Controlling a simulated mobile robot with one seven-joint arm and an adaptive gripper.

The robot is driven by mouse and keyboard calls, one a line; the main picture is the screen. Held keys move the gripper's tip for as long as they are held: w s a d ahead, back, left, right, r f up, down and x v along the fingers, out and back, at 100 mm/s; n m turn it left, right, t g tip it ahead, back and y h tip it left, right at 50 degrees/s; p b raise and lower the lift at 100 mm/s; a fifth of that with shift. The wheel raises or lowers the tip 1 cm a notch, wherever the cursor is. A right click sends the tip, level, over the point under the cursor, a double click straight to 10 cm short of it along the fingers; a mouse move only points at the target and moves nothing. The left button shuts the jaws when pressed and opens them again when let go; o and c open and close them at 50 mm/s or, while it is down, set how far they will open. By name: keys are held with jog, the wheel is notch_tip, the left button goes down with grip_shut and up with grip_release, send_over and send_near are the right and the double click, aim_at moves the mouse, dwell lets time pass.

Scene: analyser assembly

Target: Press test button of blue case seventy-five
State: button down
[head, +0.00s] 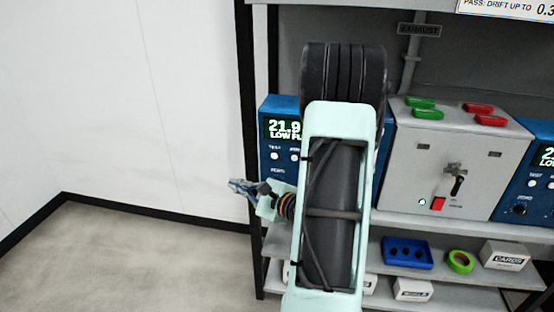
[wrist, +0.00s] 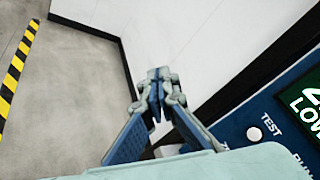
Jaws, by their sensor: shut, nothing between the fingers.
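A blue case (head: 270,112) stands at the left end of the shelf, partly hidden behind my arm. Its green display reads about 21.9 with "LOW FL" below, cut off by my arm. Its white round test button (head: 274,156) sits under the display. The same button shows beside the word TEST in the wrist view (wrist: 254,134). No case number is readable. My gripper (head: 237,186) is shut and empty, left of and lower than the button in the head view. In the wrist view its fingertips (wrist: 159,76) are together, apart from the button.
A second blue case (head: 541,150) is cut off at the right edge. A grey box (head: 447,165) with a lever and green and red blocks stands between them. A blue tray (head: 407,252), green tape (head: 461,262) and small boxes sit below. Floor at left is clear.

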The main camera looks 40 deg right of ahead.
aim_at(274, 156)
jog(key=s+d+m+t+h, duration=0.1)
jog(key=s+d+m+h, duration=0.2)
jog(key=d, duration=0.4)
jog(key=shift+s+d+r+h, duration=0.15)
jog(key=shift+s+d+h, duration=0.2)
jog(key=shift+h, duration=0.35)
jog(key=shift+w+d+p, duration=0.25)
jog(key=shift+w+d, duration=1.15)
jog(key=shift+d, duration=0.25)
jog(key=shift+w+d+p, duration=0.2)
jog(key=shift+w+d, duration=1.15)
jog(key=shift+d, duration=0.25)
jog(key=shift+w+d, duration=0.1)
jog(key=shift+w+d+b, duration=0.2)
jog(key=shift+d+b, duration=0.05)
jog(key=shift+b, duration=0.15)
